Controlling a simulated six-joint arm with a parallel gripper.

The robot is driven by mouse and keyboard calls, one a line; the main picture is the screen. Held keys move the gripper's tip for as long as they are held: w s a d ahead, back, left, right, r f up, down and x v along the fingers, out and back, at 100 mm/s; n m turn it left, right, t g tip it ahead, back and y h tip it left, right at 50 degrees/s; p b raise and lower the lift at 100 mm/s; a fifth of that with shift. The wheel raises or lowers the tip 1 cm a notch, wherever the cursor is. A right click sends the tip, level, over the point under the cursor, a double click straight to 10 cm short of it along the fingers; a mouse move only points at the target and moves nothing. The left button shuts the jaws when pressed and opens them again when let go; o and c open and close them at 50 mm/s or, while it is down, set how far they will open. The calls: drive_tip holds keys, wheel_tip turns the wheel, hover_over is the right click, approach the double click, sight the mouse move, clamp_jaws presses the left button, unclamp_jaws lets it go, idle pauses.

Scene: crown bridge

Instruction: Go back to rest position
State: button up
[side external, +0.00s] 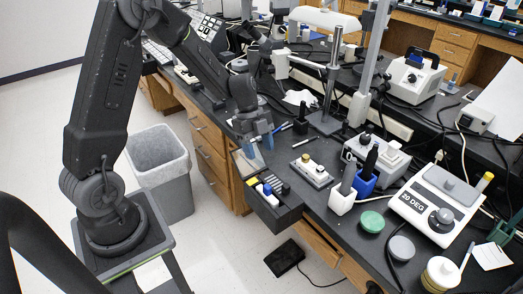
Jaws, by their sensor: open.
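My gripper (257,140) points down over the front edge of the black bench, above and behind the open drawer. Its two bluish fingertips are apart and nothing shows between them. The black drawer (279,213) is pulled out from the bench and holds several small items, among them a blue one, a yellow one and white ones. A flat, pale transparent piece (246,163) lies just below my gripper; I cannot tell if the fingers touch it.
A small metal block with knobs (312,171) stands right of my gripper. White (342,199) and blue (365,180) holders with dark-handled tools stand further right, near a "20 DEG" device (436,200). A grey bin (160,170) stands on the floor. Open space lies between my base and the bench.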

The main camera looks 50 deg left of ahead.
drive_tip(key=s+d+r+n+t+y, duration=0.1)
drive_tip(key=s+d+r+n, duration=0.25)
drive_tip(key=r, duration=0.35)
drive_tip(key=s+d+r+n+t+y, duration=0.1)
drive_tip(key=s+d+r+n+y, duration=0.2)
drive_tip(key=r, duration=0.4)
drive_tip(key=s+d+r+n+t, duration=0.2)
drive_tip(key=s+r+n, duration=0.3)
drive_tip(key=s+n, duration=0.6)
drive_tip(key=shift+s+t, duration=0.75)
drive_tip(key=shift+t, duration=0.05)
